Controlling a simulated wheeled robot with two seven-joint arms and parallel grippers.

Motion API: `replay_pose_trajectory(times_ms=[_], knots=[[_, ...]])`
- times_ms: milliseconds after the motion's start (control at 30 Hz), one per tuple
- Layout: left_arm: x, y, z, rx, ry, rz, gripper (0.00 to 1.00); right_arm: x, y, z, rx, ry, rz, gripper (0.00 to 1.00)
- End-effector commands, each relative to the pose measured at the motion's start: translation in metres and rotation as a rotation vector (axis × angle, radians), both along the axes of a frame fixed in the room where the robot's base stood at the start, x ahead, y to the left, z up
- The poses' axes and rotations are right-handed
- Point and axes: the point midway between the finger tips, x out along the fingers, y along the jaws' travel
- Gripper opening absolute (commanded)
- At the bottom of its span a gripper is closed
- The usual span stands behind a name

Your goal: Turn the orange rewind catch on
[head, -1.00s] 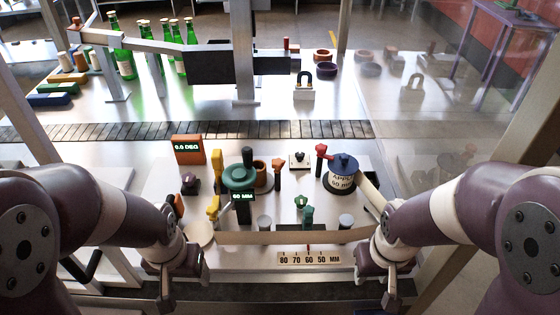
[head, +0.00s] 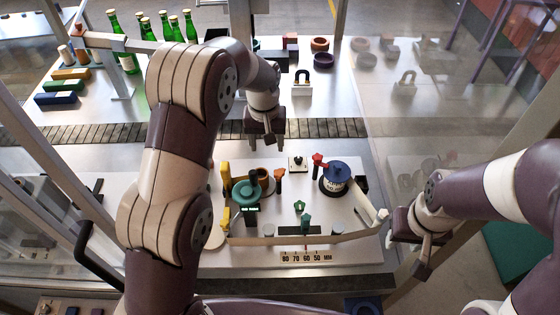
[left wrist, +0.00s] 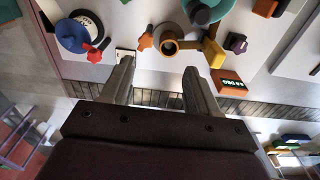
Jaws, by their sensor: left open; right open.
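An orange star-shaped knob on a dark post, which looks like the rewind catch (head: 279,173), stands upright on the white panel (head: 340,220). It also shows in the left wrist view (left wrist: 146,39), just beyond and between the fingertips. My left gripper (head: 265,138) is open and empty, above the panel's back edge and apart from the knob; its fingers show in the left wrist view (left wrist: 157,70). My right gripper (head: 406,246) is open and empty off the panel's right side.
Around the knob stand a brown ring cup (left wrist: 169,38), a teal disc (head: 246,192), a yellow lever (left wrist: 212,54), a red knob (head: 318,160), a blue-topped reel (head: 335,178) and an orange display box (left wrist: 231,82). A slatted conveyor (head: 330,128) runs behind.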

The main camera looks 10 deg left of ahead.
Motion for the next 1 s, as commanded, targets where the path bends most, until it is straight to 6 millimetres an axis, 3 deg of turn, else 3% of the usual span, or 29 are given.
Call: replay_pose_trajectory(times_ms=[33,133,267,433,467,600,800,1000], knots=[[0.015,-0.007,-0.011,0.001,0.016,0.011,0.6,0.0,0.0,0.0,0.0,0.0,0.0,0.42],[0.034,-0.018,-0.025,0.003,0.042,0.035,0.6,0.0,0.0,0.0,0.0,0.0,0.0,0.42],[0.042,-0.023,-0.037,0.005,0.055,0.048,0.6,0.0,0.0,-0.005,0.0,-0.001,0.0,0.42],[0.042,-0.023,-0.069,0.005,0.056,0.049,0.6,0.0,0.0,-0.033,0.0,0.0,0.0,0.42],[0.042,-0.023,-0.064,0.006,0.058,0.049,0.6,-0.001,0.0,-0.014,0.0,0.002,0.0,0.42],[0.041,-0.023,-0.096,0.006,0.059,0.048,0.6,0.0,0.0,0.009,0.0,-0.002,0.0,0.42],[0.041,-0.023,-0.137,0.005,0.055,0.048,0.6,0.0,0.0,0.027,0.0,-0.001,0.0,0.42],[0.042,-0.023,-0.156,0.005,0.052,0.048,0.6,0.0,0.0,0.032,0.0,-0.001,0.0,0.42]])
